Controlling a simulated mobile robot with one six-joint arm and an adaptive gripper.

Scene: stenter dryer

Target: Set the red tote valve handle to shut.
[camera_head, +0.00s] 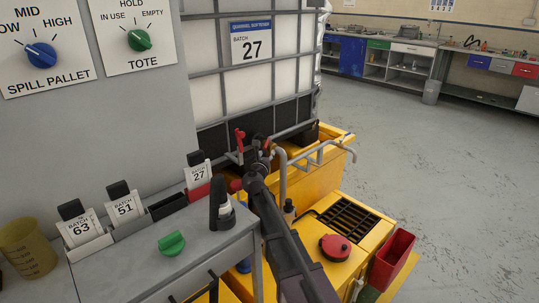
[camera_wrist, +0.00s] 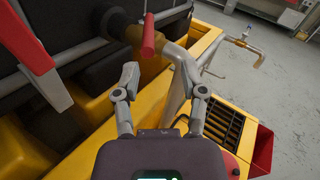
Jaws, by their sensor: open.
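The white caged tote (camera_head: 220,96) stands on the yellow spill pallet (camera_head: 318,181). A red valve handle (camera_head: 240,139) stands roughly upright at the tote's front bottom edge. In the wrist view a red handle (camera_wrist: 148,36) also stands upright, over the brown-grey valve and pipe (camera_wrist: 172,52). My gripper (camera_wrist: 165,84) is open and empty, its two fingers apart on either side below that handle, not touching it. In the head view my gripper (camera_head: 263,158) is just right of and below the red handle, and its fingers are hard to make out.
Bent pipes (camera_head: 325,152) stick out right of the valve. A grey bench (camera_head: 150,265) with a green knob (camera_head: 172,243) and batch cards is at lower left. A large red part (camera_wrist: 24,36) is close at left in the wrist view. Open floor (camera_head: 450,140) lies right.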

